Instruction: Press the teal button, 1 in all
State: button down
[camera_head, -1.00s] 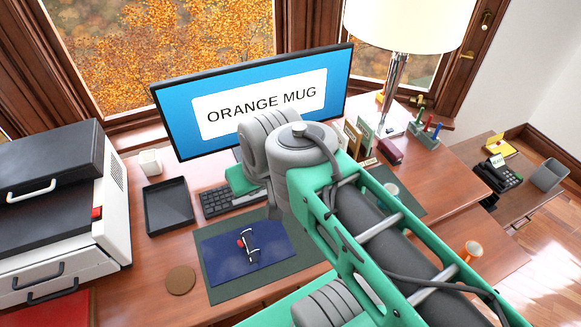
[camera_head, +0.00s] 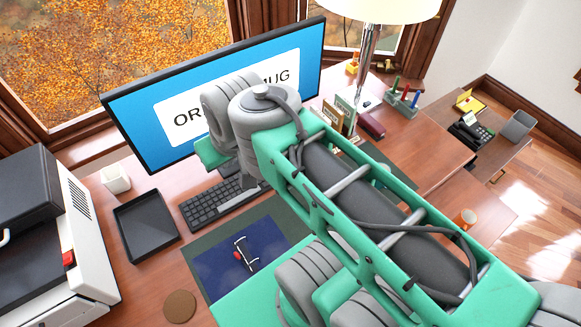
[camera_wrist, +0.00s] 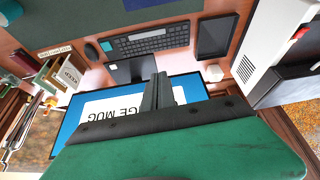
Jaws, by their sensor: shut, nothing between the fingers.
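I cannot make out a teal button for certain in either view. A small teal patch (camera_wrist: 106,46) lies beside a dark mouse (camera_wrist: 91,51) near the keyboard in the wrist view; I cannot tell what it is. My gripper (camera_wrist: 162,78) shows in the wrist view with its dark fingers together and empty, in front of the monitor (camera_wrist: 72,125). In the head view my arm hides the fingers and part of the desk behind them. The monitor (camera_head: 150,112) there reads "ORANGE MUG", partly covered by my arm.
A white machine (camera_head: 88,250) stands left. A phone (camera_head: 470,130) sits on a side table. A lamp (camera_head: 368,70) stands behind.

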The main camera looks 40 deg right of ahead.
jog(key=shift+a, duration=0.1)
jog(key=w+d+f+y+b, duration=0.2)
jog(key=w+d+f+b, duration=0.3)
jog(key=w+d+f, duration=0.5)
jog(key=w+d+f+m+t+y+b, duration=0.1)
jog(key=d+f+b, duration=0.1)
jog(key=d+f, duration=0.5)
jog(key=w+d+f+m+t+y+b, duration=0.1)
jog(key=w+d+f+y+b, duration=0.1)
jog(key=d+f, duration=0.5)
notch_tip(320, 180, down, 2)
jog(key=shift+d+f+t, duration=0.2)
jog(key=shift+d+t, duration=0.15)
jog(key=shift+t, duration=0.05)
notch_tip(320, 180, down, 9)
jog(key=b, duration=0.6)
jog(key=shift+r, duration=0.1)
